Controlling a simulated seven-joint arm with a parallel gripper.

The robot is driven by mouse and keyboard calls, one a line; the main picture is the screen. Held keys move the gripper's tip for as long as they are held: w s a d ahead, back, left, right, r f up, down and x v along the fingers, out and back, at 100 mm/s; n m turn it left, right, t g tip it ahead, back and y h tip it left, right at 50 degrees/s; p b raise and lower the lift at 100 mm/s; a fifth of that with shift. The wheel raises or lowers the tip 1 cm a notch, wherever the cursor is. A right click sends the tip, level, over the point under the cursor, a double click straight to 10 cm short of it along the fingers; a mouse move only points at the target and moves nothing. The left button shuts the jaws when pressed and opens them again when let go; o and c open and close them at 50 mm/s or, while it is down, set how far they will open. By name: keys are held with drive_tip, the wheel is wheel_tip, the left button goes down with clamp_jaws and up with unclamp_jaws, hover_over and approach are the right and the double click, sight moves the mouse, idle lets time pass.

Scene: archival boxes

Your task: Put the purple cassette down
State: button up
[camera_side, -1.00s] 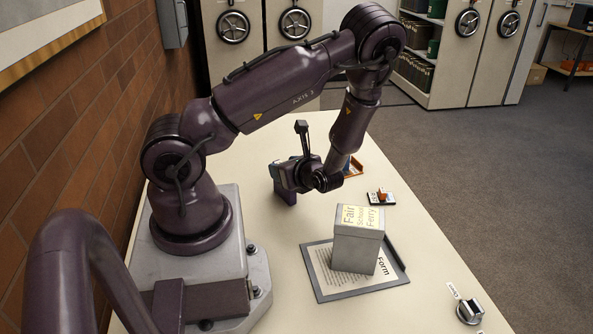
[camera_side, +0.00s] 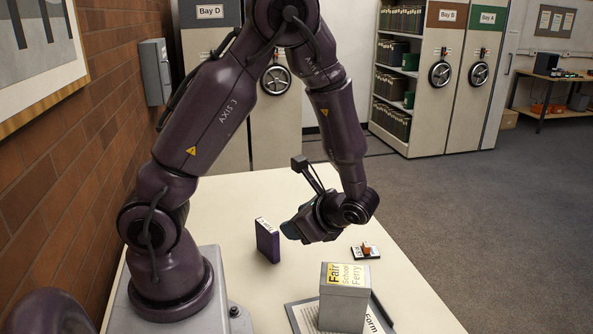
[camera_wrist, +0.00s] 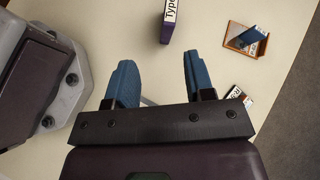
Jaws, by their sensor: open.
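The purple cassette (camera_side: 267,241) stands upright on the table in the side view, with a white label on its top edge. It also shows at the top of the wrist view (camera_wrist: 165,30), where its label reads "Type". My gripper (camera_side: 291,232) is to the right of the cassette in the side view, apart from it. In the wrist view my two blue fingers (camera_wrist: 156,72) are spread wide with nothing between them, and the cassette lies beyond their tips.
A grey box (camera_side: 344,304) labelled "Fair School Ferry" stands on a clipboard (camera_side: 301,316) at the front. A small stamp-like item (camera_side: 366,251) lies to the right. An orange tray (camera_wrist: 232,37) with a blue item shows in the wrist view. The table (camera_side: 220,215) around the cassette is bare.

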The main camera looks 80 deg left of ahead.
drive_tip(key=s+d+r+n+t+h, duration=0.2)
drive_tip(key=d+r+n+t+h, duration=0.2)
drive_tip(key=r, duration=0.5)
drive_tip(key=s+d+r+n+t+h, duration=0.1)
drive_tip(key=d+r+n+t+h, duration=0.4)
drive_tip(key=d+r, duration=0.3)
wheel_tip(320, 180, up, 2)
drive_tip(key=shift+s+r+n+t, duration=0.1)
drive_tip(key=shift+s+n+t, duration=0.25)
drive_tip(key=shift+t, duration=0.45)
